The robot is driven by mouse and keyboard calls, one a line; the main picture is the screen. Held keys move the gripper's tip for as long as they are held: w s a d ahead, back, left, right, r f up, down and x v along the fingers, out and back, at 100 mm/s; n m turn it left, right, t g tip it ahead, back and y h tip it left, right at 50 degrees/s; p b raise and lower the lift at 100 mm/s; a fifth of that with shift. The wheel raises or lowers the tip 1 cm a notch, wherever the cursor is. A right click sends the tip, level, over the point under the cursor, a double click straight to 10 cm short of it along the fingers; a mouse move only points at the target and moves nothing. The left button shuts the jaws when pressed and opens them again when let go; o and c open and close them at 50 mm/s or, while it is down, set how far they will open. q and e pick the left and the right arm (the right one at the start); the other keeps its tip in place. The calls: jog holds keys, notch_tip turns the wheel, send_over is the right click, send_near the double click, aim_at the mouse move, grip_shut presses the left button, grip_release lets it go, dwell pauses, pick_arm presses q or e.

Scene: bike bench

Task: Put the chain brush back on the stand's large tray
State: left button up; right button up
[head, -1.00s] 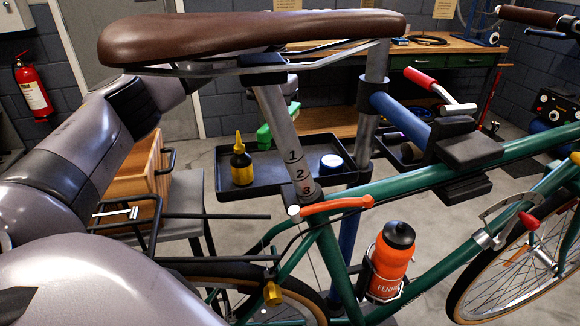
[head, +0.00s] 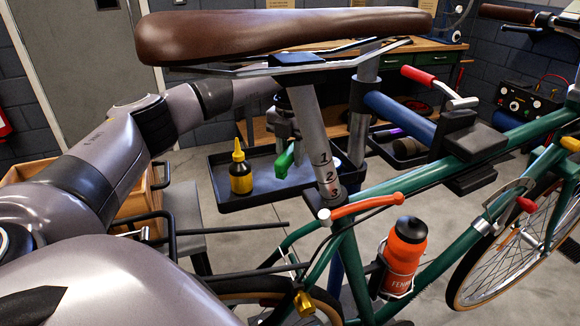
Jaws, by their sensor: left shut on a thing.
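The chain brush (head: 284,162) shows as a green piece behind the seat post. The stand's large tray (head: 215,175) is black and shallow. The brush appears over this tray, between the yellow-capped bottle and the seat post. I cannot tell whether it touches the tray floor. My right gripper is not in view.
A small round item (head: 336,164) is mostly hidden by the seat post. The brown saddle (head: 285,35) and green bike frame (head: 345,240) are in front. A smaller tray (head: 385,150) holds a purple-ended item.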

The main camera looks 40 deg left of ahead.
aim_at(290, 179)
pick_arm(q)
jog(key=shift+f, duration=1.85)
jog(key=o, duration=1.1)
jog(key=shift+f, duration=0.1)
jog(key=shift+c, duration=0.2)
notch_tip(290, 179, up, 12)
jog(key=shift+r, duration=0.15)
